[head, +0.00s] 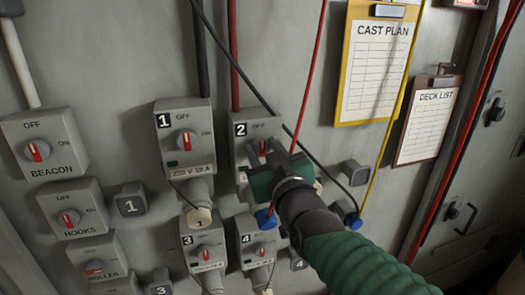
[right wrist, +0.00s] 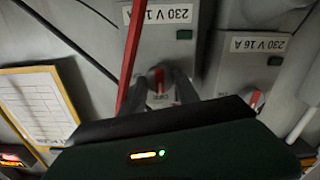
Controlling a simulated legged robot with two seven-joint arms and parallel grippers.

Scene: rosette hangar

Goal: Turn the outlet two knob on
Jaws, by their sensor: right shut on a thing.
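The outlet two box (head: 240,130) is a grey box marked 2 on the wall, partly hidden by my right gripper. My right gripper (head: 266,152) reaches it from the lower right, and its fingers are shut on the red and white outlet two knob. In the right wrist view the knob (right wrist: 159,80) shows between the two fingers of the gripper (right wrist: 170,88), with the picture upside down. The box's label there reads 230 V 16 A. The knob's exact angle is hard to tell. My left gripper is not in view.
Outlet one (head: 186,135) is left of outlet two; outlets three (head: 205,245) and four (head: 259,243) are below. BEACON (head: 44,145) and HOOKS (head: 73,209) boxes are at left. Cables cross near the gripper. Clipboards CAST PLAN (head: 376,65) and DECK LIST (head: 428,122) hang right.

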